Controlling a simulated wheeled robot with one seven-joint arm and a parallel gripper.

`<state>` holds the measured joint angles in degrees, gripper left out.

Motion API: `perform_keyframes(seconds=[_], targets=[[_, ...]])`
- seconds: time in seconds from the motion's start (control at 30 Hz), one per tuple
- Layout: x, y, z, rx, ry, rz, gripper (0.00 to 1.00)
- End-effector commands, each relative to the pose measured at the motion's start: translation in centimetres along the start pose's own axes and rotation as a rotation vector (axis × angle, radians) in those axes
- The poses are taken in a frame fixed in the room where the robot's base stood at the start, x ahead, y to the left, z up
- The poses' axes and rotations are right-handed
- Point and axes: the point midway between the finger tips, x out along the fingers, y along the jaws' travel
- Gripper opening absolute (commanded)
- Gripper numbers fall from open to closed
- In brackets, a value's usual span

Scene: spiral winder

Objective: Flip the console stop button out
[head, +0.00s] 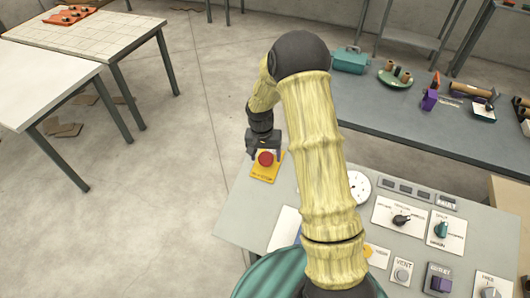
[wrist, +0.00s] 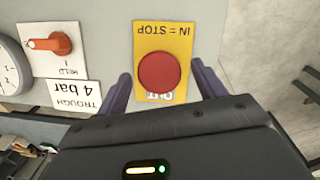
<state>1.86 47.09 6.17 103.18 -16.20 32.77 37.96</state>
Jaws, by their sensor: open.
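The stop button is a round red knob (head: 265,158) on a yellow plate (head: 262,174) at the left corner of the console (head: 240,208) in the head view. In the wrist view the red button (wrist: 159,73) sits on the yellow plate (wrist: 181,32), which reads "IN = STOP" and "OUT" upside down. My gripper (head: 262,148) is at the button in the head view. In the wrist view my open gripper (wrist: 160,80) has one dark finger on each side of the button, with visible gaps. I cannot tell how far the button stands out.
An orange-handled switch (wrist: 61,43), a round gauge (wrist: 12,68) and a "TROUGH 4 bar" label (wrist: 72,97) lie left of the button in the wrist view. Other console controls include a black knob (head: 401,220) and a green knob (head: 441,230). Open floor (head: 190,130) lies left of the console.

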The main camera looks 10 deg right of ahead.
Motion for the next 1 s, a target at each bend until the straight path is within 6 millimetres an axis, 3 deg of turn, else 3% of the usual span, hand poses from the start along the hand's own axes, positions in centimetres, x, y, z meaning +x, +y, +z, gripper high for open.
perform_keyframes(seconds=[0.17,0.37,1.0], targets=[[-0.6,0.0,-0.1,0.000,0.002,-0.001,0.69],[-3.2,-0.1,-0.1,0.001,0.005,-0.002,0.69],[-15.6,-0.1,-0.1,0.000,0.004,-0.002,0.69]])
